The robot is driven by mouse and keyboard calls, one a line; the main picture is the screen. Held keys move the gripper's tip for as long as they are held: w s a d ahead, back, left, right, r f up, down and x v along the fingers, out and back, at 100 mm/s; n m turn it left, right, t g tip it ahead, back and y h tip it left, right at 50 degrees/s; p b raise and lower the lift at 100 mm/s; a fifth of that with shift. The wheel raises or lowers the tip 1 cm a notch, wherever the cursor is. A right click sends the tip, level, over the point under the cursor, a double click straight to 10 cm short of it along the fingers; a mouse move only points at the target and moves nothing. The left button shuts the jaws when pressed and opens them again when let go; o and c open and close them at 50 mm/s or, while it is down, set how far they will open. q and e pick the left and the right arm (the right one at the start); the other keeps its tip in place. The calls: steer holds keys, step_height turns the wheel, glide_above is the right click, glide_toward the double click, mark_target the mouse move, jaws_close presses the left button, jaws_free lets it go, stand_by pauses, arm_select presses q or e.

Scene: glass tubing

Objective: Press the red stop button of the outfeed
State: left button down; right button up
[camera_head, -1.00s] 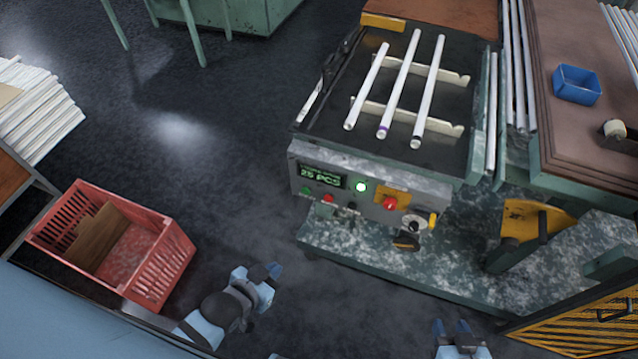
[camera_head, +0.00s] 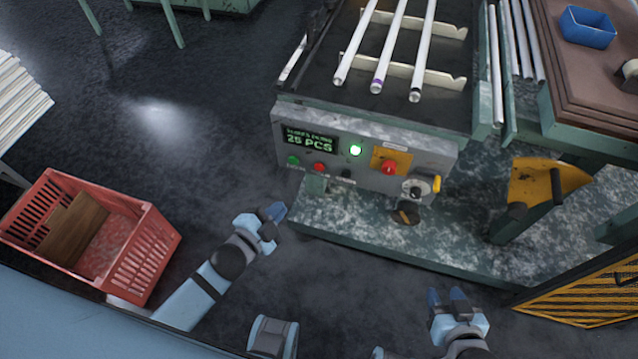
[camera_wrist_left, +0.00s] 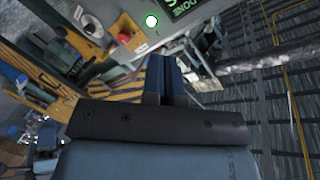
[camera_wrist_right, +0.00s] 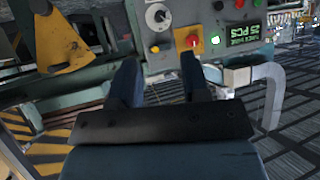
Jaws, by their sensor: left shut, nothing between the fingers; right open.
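The outfeed's grey control panel (camera_head: 360,185) carries a small red button (camera_head: 318,167) beside a green one and a larger red mushroom button (camera_head: 389,167) on a yellow plate. The larger button also shows in the right wrist view (camera_wrist_right: 193,41) and left wrist view (camera_wrist_left: 123,37). My left gripper (camera_head: 278,212) is shut and empty, below and left of the panel, apart from both buttons. It points up in the left wrist view (camera_wrist_left: 166,62). My right gripper (camera_head: 448,296) is open and empty, lower right of the panel; its spread fingers show in the right wrist view (camera_wrist_right: 158,72).
A green lamp (camera_head: 356,150) and a display reading 25 PCS (camera_head: 309,143) are on the panel, with a selector knob (camera_head: 417,188) at its right. Glass tubes (camera_head: 390,45) lie above. A red crate (camera_head: 145,255) stands left; a yellow guard (camera_head: 540,185) stands right.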

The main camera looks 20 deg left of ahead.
mark_target(320, 166)
arm_select(q)
steer(key=w+d+f+m+g+h+b, duration=0.1)
steer(key=w+f+m+h+b, duration=0.3)
steer(key=m, duration=0.7)
steer(key=w+d+f+m+g+h+b, duration=0.1)
steer(key=w+d+f+m+h+b, duration=0.1)
steer(key=w+f+m+h+b, duration=0.2)
step_height(320, 166, down, 4)
steer(key=m+h+b, duration=0.1)
steer(key=m+b, duration=0.5)
steer(key=m, duration=0.1)
steer(key=shift+w+d+r+g+b, duration=0.15)
steer(key=shift+w+g+b, duration=0.15)
steer(key=shift+w+b, duration=0.1)
arm_select(e)
step_height(320, 166, down, 11)
steer(key=a, duration=0.1)
steer(key=shift+w+a+f+t+y, duration=0.15)
steer(key=shift+w+a+t+y, duration=0.15)
steer(key=shift+w, duration=0.1)
arm_select(q)
steer(key=w+b, duration=0.1)
steer(key=w, duration=0.7)
steer(key=shift+w+b, duration=0.3)
steer(key=shift+w, duration=0.1)
arm_select(e)
steer(key=shift+a, duration=0.15)
